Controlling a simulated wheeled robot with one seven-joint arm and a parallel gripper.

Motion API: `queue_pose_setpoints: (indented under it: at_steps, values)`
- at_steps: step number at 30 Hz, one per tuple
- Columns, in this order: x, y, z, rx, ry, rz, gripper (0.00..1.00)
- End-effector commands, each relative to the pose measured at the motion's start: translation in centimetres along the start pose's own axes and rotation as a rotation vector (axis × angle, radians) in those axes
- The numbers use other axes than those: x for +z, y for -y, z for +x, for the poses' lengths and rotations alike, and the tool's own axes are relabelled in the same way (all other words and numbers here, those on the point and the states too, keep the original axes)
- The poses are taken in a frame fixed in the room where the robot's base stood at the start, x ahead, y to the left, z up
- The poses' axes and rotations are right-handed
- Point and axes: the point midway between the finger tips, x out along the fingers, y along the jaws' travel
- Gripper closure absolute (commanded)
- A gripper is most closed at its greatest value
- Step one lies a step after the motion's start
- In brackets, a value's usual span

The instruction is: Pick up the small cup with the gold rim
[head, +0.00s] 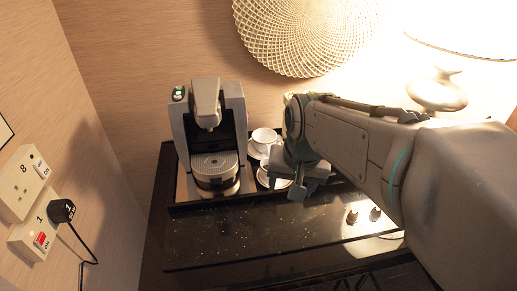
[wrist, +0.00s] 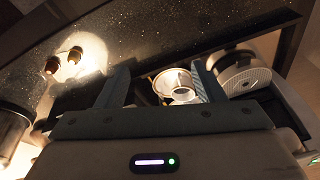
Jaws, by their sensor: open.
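In the wrist view, a small white cup with a gold rim (wrist: 172,78) lies in view between my two fingers, nearer the right one. My gripper (wrist: 161,72) is open and empty, with its fingers spread wide. In the head view, a white cup on a saucer (head: 264,136) stands right of the coffee machine. A second white piece (head: 264,178) shows in front of it, largely hidden by my gripper (head: 298,186). My gripper is above or beside this front piece; the exact gap cannot be told.
The coffee machine (head: 208,135) stands close on the left of the cups; its round drip grille (wrist: 243,72) shows in the wrist view. The dark speckled counter (head: 240,235) is clear in front. Two small dark items (head: 363,214) sit at the right. A lamp (head: 437,92) glows behind.

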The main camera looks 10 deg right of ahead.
Motion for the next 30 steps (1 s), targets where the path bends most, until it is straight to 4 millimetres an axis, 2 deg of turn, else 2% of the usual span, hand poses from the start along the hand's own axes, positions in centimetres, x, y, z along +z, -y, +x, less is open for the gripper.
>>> queue_pose_setpoints:
  at_steps: [1, 6, 12, 15, 18, 22, 26, 30]
  values:
    - [-1.6, 0.4, 0.1, 0.001, 0.011, 0.062, 0.38]
    - [-6.5, 1.9, 0.8, -0.001, 0.038, 0.291, 0.38]
    - [-12.0, 3.2, 2.6, 0.001, 0.07, 0.554, 0.38]
    - [-14.1, 3.7, 3.6, 0.003, 0.084, 0.663, 0.38]
    - [-15.7, 4.0, 4.5, 0.005, 0.095, 0.748, 0.38]
    - [-16.9, 4.2, 5.2, 0.008, 0.103, 0.814, 0.38]
    - [-17.2, 4.3, 6.1, 0.009, 0.106, 0.837, 0.38]
    - [-16.9, 4.4, 8.6, 0.011, 0.109, 0.838, 0.38]
